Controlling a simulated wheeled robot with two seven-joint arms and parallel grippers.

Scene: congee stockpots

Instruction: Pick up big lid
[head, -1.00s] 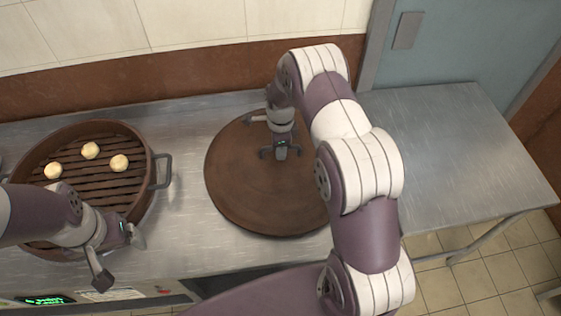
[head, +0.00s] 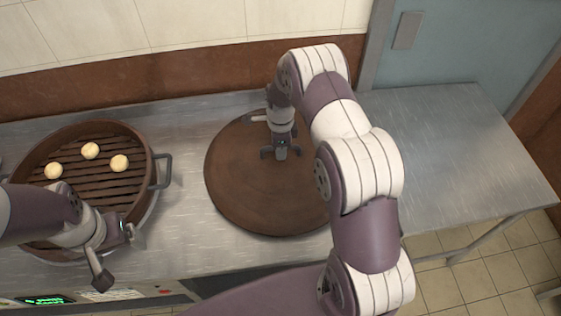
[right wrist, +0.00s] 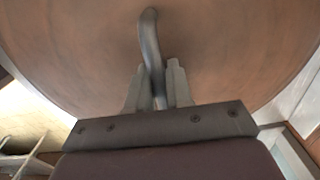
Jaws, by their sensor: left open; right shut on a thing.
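The big lid (head: 250,197) is a round brown disc on the steel counter, in the middle of the head view. It also fills much of the right wrist view (right wrist: 230,50), with a grey curved handle (right wrist: 149,40) on it. My right gripper (right wrist: 158,95) is shut on that handle; in the head view it is over the lid's upper middle (head: 281,152), and the arm hides the lid's right edge. I cannot tell if the lid is clear of the counter. My left gripper (head: 118,258) is open and empty by the steamer's lower right rim.
A round brown steamer (head: 150,205) with a slatted base and side handle stands at the left, holding three pale buns (head: 90,151). The steel counter (head: 455,150) is bare on the right. A tiled wall (head: 200,20) runs behind it.

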